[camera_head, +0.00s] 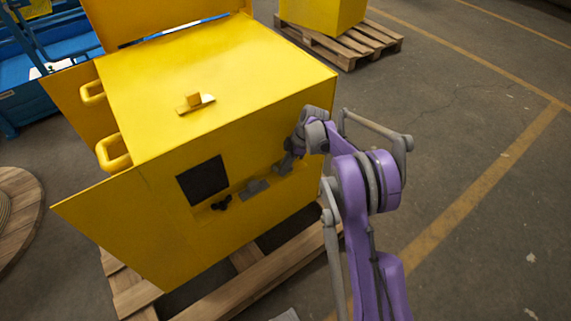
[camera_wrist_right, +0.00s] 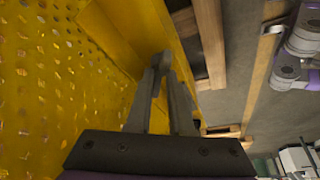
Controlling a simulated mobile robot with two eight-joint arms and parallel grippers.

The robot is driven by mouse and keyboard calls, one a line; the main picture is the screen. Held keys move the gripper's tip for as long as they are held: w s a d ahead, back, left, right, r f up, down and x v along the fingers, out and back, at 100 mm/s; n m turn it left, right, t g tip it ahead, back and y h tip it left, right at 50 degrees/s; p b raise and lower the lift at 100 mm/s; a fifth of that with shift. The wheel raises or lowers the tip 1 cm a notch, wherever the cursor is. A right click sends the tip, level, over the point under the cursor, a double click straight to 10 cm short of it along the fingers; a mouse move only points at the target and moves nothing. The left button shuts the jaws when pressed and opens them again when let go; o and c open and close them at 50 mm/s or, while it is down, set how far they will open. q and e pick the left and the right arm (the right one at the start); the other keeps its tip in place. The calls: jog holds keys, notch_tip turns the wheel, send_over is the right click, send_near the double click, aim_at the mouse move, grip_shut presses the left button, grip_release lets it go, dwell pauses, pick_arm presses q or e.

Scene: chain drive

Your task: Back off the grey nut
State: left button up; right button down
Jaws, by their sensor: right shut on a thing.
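A yellow machine housing (camera_head: 225,90) stands on a wooden pallet. On its front face are a dark square opening (camera_head: 203,181), a small black knob (camera_head: 222,203) and a grey block (camera_head: 254,188). My right gripper (camera_head: 284,166) reaches the front face to the right of the grey block. In the right wrist view its fingers (camera_wrist_right: 164,65) come together against the yellow metal. They are shut on a small grey part, which I take to be the grey nut; the fingers hide nearly all of it. My left gripper is not in view.
A flat yellow piece with a knob (camera_head: 195,103) lies on the housing top. Two yellow handles (camera_head: 113,153) stick out at left. The pallet (camera_head: 270,272) juts out below the front. Another pallet (camera_head: 350,45) stands behind. The floor at right is clear.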

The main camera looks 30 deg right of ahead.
jog(key=c, duration=0.8)
grip_release()
jog(key=p+v, duration=0.2)
jog(key=v, duration=0.8)
jog(key=shift+r, duration=0.4)
jog(key=shift+d, duration=0.1)
